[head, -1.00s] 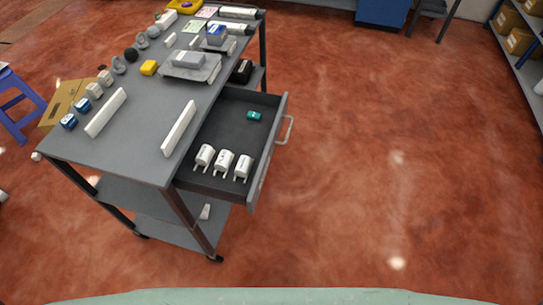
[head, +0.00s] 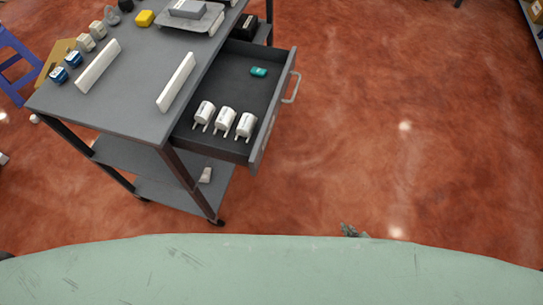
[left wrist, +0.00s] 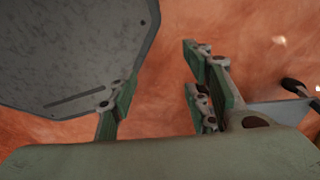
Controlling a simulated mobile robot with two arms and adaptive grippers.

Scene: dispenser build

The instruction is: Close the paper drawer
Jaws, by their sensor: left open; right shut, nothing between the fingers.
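The grey paper drawer (head: 259,153) is pulled out from the right side of the grey cart (head: 140,110). Its bar handle (head: 292,88) is on the outer front and nothing touches it. Inside lie three white two-pronged parts (head: 225,121) and a small teal piece (head: 259,72). My right gripper (head: 349,230) shows only as a small tip past the edge of my body, right of the drawer and nearer to me; it is shut and empty. My left gripper (left wrist: 160,85) is open in the left wrist view, with only floor between its fingers.
The cart top holds two white bars (head: 176,82), a grey tray (head: 190,20), a yellow block (head: 144,18) and small blue and beige parts. A blue stool (head: 15,65) stands at the left. The red floor (head: 420,110) right of the drawer is clear.

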